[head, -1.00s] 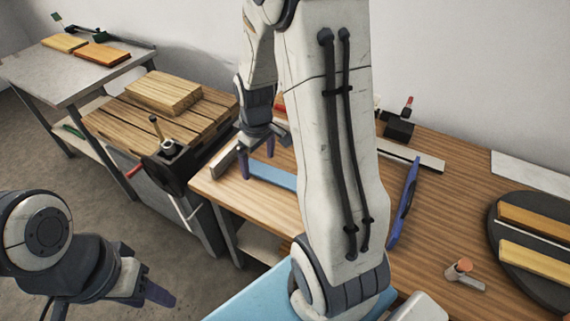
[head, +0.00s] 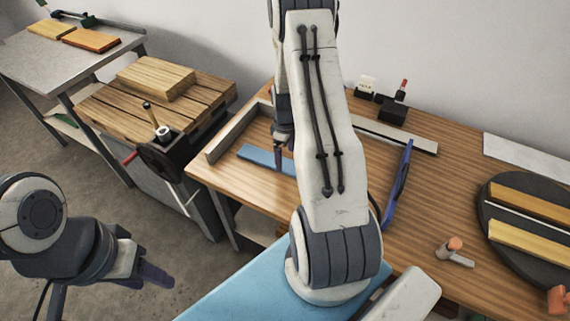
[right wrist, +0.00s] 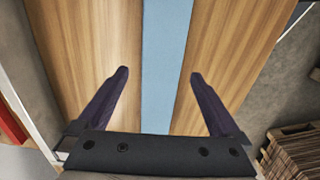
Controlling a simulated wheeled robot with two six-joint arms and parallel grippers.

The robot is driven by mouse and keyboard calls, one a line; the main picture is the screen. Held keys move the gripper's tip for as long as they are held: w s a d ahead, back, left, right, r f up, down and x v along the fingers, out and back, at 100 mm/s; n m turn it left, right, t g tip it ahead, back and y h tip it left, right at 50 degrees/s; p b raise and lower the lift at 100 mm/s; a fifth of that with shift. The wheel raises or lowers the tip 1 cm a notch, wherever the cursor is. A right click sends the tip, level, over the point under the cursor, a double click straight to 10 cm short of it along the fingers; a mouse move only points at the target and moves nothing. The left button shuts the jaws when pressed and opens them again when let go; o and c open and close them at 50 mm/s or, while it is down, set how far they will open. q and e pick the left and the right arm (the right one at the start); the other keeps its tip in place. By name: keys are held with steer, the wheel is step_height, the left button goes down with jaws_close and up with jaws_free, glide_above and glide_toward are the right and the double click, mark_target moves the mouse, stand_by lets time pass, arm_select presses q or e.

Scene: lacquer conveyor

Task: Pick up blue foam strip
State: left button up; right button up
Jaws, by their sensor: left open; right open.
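The blue foam strip (head: 258,155) lies flat on the left part of the wooden workbench in the head view, its right end hidden behind my right arm. In the right wrist view the strip (right wrist: 166,55) runs up the middle of the picture. My right gripper (right wrist: 160,75) is open and empty, with one purple finger to each side of the strip. In the head view the right gripper (head: 280,152) is over the strip, partly hidden by its own arm. My left gripper (head: 155,272) is open, low at the left, away from the bench.
A pale rail (head: 237,130) stands on the bench left of the strip. A blue-purple tool (head: 398,187) stands right of my right arm. A dark round tray (head: 520,275) with wooden strips is at the far right. A slatted vise bench (head: 155,105) is at the left.

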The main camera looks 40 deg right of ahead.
mark_target(285, 164)
step_height(285, 164, down, 3)
steer(key=shift+a+f, duration=0.1)
steer(key=shift+c, duration=0.3)
steer(key=c, duration=1.2)
steer(key=shift+c, duration=0.2)
